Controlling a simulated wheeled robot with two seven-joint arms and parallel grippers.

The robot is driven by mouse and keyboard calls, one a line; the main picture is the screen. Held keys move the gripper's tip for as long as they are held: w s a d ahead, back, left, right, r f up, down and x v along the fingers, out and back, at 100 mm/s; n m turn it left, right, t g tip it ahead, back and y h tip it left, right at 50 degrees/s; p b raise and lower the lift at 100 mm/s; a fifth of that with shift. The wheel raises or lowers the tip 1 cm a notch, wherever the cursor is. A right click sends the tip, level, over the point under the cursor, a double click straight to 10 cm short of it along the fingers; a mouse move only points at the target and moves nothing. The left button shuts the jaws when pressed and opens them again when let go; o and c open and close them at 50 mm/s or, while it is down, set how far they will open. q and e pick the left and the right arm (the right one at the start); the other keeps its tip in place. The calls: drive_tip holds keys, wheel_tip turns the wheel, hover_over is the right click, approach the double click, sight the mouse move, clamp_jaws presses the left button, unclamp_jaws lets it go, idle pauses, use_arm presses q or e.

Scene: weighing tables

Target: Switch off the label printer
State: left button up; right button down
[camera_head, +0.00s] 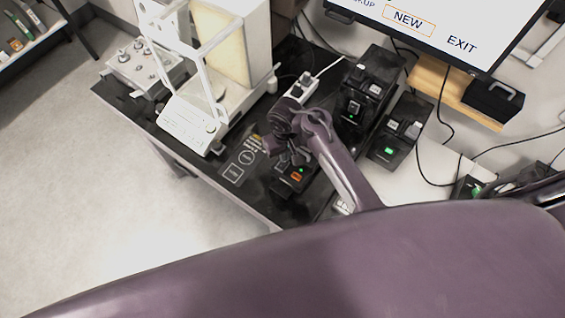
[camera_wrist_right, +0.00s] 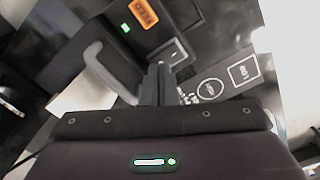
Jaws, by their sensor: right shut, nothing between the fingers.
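Several black devices with small green lights stand on the dark table; I cannot tell for certain which is the label printer. One low black device (camera_head: 283,187) with a green light and an orange lit part is beside my right gripper (camera_head: 296,158). In the right wrist view the orange part (camera_wrist_right: 144,13) and green light (camera_wrist_right: 126,28) of a black device show beyond the fingers. My right gripper (camera_wrist_right: 157,84) is shut and empty; I cannot tell if it touches the device. My left gripper is not in view.
A white balance with a draft shield (camera_head: 186,122) and a grey knobbed box (camera_head: 140,65) stand to the left. A tall black device (camera_head: 366,85), another black device (camera_head: 398,130) and a white power strip (camera_head: 302,88) are nearby. A screen (camera_head: 440,30) is at the upper right.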

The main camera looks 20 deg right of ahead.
drive_tip(key=shift+f+b, duration=0.4)
drive_tip(key=shift+f, duration=0.4)
drive_tip(key=shift+s, duration=0.1)
wheel_tip(320, 180, up, 2)
drive_tip(key=p, duration=0.2)
drive_tip(key=shift+r+p, duration=0.2)
drive_tip(key=shift+p, duration=0.15)
drive_tip(key=shift+r, duration=2.35)
